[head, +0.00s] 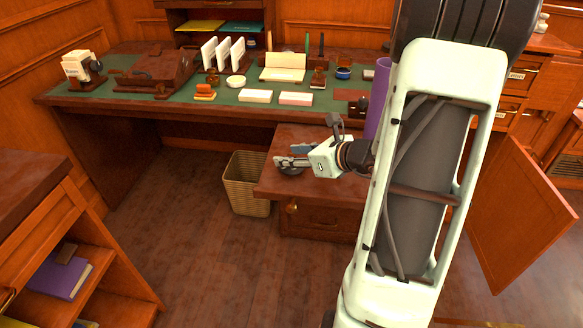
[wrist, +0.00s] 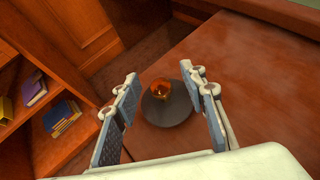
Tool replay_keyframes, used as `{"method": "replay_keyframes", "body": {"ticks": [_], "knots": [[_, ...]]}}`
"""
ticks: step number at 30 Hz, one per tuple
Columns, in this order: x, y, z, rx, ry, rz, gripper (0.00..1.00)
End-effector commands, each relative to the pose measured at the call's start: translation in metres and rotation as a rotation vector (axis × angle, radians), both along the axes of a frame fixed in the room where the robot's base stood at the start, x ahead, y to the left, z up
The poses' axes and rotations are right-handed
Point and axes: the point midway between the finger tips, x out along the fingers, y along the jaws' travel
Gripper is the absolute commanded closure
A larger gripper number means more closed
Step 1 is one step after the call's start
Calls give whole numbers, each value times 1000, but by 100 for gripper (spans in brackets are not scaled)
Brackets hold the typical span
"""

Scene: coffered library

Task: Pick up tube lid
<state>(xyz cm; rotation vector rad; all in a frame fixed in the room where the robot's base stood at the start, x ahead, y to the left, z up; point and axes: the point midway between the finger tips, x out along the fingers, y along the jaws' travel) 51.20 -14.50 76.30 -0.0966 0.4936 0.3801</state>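The tube lid looks like a dark round disc (wrist: 168,112) lying on a reddish-brown wooden top. A shiny amber knob (wrist: 161,88) shows at its far side in the wrist view. My gripper (wrist: 160,95) is open, with one finger to the left and one to the right of the lid in that view. I see no finger contact with the lid. In the head view my gripper (head: 280,162) is just above the low wooden surface, and the dark lid (head: 291,171) shows partly beneath it. A purple tube (head: 379,85) stands behind my arm, mostly hidden.
The low wooden surface (head: 275,187) adjoins the desk (head: 130,110), which carries stationery, white boxes and holders. A wicker bin (head: 250,182) stands on the floor to its left. A bookshelf (head: 60,225) is at the left. An open cabinet door (head: 525,215) is at the right.

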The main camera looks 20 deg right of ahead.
Motion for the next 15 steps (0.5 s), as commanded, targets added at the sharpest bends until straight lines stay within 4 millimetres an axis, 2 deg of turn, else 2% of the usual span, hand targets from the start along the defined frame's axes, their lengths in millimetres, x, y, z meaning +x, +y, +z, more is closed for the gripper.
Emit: {"method": "replay_keyframes", "body": {"ticks": [5, 15], "knots": [[0, 0, 0, 0, 0, 0, 61], [0, 0, 0, 0, 0, -1, 98]]}}
